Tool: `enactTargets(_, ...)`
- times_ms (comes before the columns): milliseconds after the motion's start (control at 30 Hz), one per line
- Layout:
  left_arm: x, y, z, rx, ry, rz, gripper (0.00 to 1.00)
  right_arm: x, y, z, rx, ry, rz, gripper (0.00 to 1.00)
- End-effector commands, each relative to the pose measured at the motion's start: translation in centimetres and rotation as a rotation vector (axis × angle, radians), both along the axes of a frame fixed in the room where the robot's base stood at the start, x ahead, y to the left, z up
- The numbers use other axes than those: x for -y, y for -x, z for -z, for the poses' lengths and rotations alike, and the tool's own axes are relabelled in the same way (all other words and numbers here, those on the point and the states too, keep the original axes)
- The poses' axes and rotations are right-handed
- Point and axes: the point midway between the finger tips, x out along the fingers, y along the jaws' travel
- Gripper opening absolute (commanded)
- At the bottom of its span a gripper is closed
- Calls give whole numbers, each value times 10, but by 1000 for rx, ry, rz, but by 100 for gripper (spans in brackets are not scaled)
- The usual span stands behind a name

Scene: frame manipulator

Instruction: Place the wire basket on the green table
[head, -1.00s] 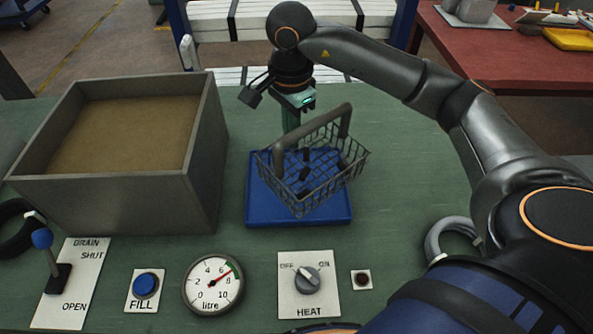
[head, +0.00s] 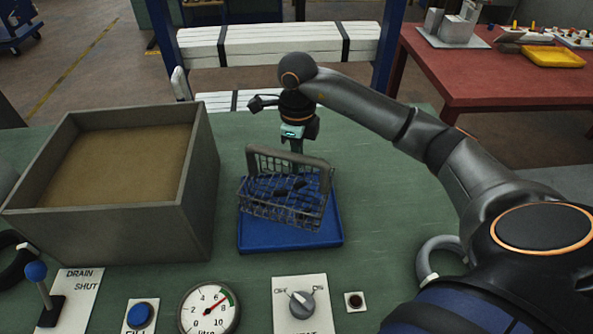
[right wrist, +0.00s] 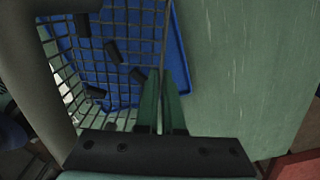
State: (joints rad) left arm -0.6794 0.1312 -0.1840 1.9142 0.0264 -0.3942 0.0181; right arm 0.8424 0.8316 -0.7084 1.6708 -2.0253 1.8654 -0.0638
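The grey wire basket (head: 318,212) has a raised handle and several dark cylindrical pieces inside. It is over the blue tray (head: 255,243) on the green table (head: 385,215); I cannot tell whether it touches the tray. My right gripper (head: 297,152) points down at the basket's far side. In the right wrist view its green fingers (right wrist: 162,105) are close together on either side of the basket's wire wall, with the basket (right wrist: 120,45) to their left. The fingertips are partly hidden in the head view. My left gripper is out of view.
A grey open tank (head: 100,225) with brownish contents stands left. A gauge (head: 209,308), a heat knob (head: 302,304), a blue fill button (head: 140,315) and a drain lever (head: 40,285) line the front. Bare green surface lies right of the tray. A red table (head: 480,75) stands behind right.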

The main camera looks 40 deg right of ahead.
Motion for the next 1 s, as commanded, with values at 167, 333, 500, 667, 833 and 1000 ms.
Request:
enactTargets(167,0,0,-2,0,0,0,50,-1,1,24,-3,-1,-1,0)
enactTargets(333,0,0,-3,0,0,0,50,0,0,34,2,0,-1,0)
enactTargets(500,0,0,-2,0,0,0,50,0,0,34,1,0,-2,0)
enactTargets(667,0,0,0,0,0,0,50,0,0,37,1,1,-2,10)
enactTargets(833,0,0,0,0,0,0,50,0,0,37,1,1,-2,30)
enactTargets(1000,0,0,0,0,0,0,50,0,0,37,1,1,-2,35)
